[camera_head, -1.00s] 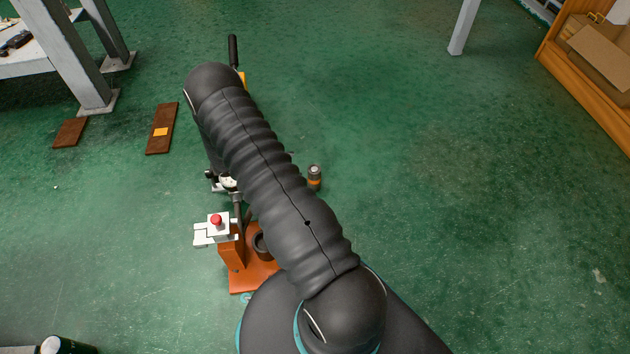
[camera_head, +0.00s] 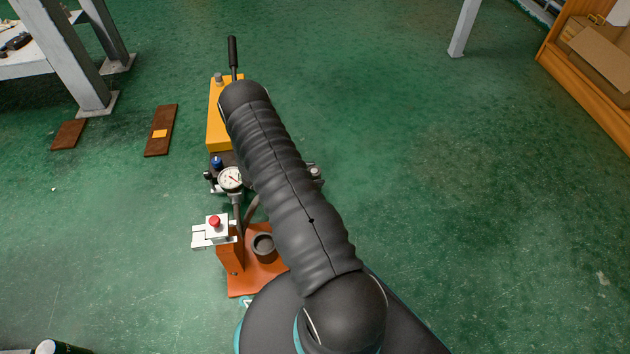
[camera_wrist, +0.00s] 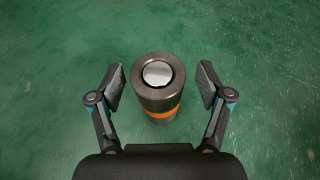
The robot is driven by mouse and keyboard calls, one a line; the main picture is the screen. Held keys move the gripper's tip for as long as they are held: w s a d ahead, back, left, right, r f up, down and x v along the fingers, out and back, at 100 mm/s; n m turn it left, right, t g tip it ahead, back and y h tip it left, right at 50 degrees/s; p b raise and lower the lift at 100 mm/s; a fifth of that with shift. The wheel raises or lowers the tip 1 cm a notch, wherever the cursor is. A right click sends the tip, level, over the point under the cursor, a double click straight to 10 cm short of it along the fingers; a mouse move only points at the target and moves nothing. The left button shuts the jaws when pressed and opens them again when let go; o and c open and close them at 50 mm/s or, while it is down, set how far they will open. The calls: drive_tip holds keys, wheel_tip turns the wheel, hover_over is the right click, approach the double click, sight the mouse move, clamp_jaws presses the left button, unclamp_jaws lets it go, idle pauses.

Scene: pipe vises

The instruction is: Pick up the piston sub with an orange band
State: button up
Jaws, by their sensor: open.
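The piston sub (camera_wrist: 158,90) is a dark metal cylinder with a bright round top and an orange band low on its side. In the wrist view it stands upright on the green floor, between and slightly ahead of the fingers of my gripper (camera_wrist: 160,88). The fingers are spread, with a gap on each side, and hold nothing. In the head view only the upper edge of the piston sub (camera_head: 316,172) shows beside my arm, which hides the rest of it. My gripper is hidden there.
A yellow pump body (camera_head: 218,120), a pressure gauge (camera_head: 231,178) and an orange stand (camera_head: 230,262) with a red button (camera_head: 214,222) are left of my arm. Brown plates (camera_head: 160,130) lie further left. The right floor is clear.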

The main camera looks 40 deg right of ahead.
drive_tip(key=shift+d, duration=0.1)
clamp_jaws()
drive_tip(key=shift+r, duration=0.15)
